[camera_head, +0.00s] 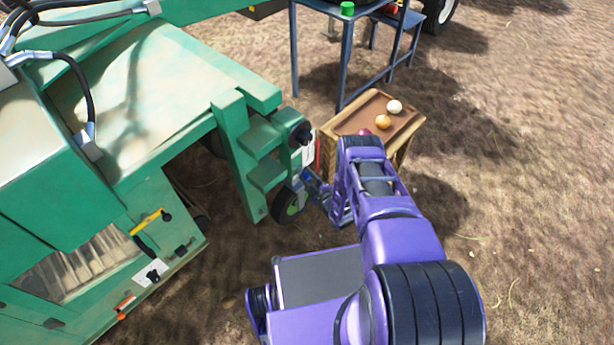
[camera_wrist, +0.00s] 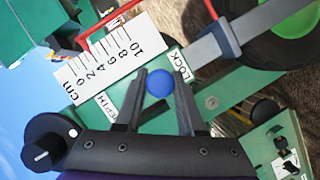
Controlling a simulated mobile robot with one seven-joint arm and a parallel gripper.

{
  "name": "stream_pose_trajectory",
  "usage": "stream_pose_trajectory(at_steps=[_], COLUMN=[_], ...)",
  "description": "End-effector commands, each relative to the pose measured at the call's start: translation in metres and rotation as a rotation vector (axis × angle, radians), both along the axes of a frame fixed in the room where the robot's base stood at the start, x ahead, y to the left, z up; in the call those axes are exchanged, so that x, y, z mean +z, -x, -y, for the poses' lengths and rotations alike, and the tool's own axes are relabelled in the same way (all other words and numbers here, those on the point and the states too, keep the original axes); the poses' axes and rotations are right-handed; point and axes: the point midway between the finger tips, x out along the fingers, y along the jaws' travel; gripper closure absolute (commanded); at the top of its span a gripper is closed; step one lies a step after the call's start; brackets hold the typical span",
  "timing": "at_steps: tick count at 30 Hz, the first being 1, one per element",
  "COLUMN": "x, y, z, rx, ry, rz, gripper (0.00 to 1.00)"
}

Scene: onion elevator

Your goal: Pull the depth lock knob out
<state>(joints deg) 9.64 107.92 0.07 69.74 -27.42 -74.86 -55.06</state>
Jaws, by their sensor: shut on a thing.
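The depth lock knob (camera_wrist: 158,82) is a round blue ball in the wrist view, between the labels "DEPTH" and "LOCK" on the green machine. My gripper (camera_wrist: 163,88) has one dark finger on each side of the knob and is shut on it. In the head view my gripper (camera_head: 313,184) is at the side of the green machine (camera_head: 238,155), close to its small wheel. The knob cannot be made out there. How far the knob sits out of its seat cannot be told.
A white depth scale (camera_wrist: 105,58) and a red bar (camera_wrist: 112,27) are close by the fingers. A black crank knob (camera_wrist: 45,143) sits at the left. A wheel (camera_head: 288,207) stands below. A wooden crate (camera_head: 351,118) with onions stands behind my arm. Open soil lies to the right.

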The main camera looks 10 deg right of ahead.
Motion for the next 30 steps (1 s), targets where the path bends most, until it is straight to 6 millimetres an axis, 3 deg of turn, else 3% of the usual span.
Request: stream_pose_trajectory(at_steps=[5, 13, 21, 22, 26, 30], x=[0.002, 0.002, 0.001, 0.001, 0.0, 0.0], y=[-0.001, 0.025, 0.028, 0.028, 0.028, 0.028], z=[0.0, 0.02, 0.022, 0.022, 0.022, 0.021], rx=[-0.001, -0.002, -0.003, -0.003, -0.002, -0.001], ry=[0.0, 0.001, 0.001, 0.001, 0.001, 0.0], rz=[0.004, 0.001, 0.002, 0.002, 0.001, 0.0], gripper=[1.0, 1.0, 1.0, 0.58, 0.35, 0.32])
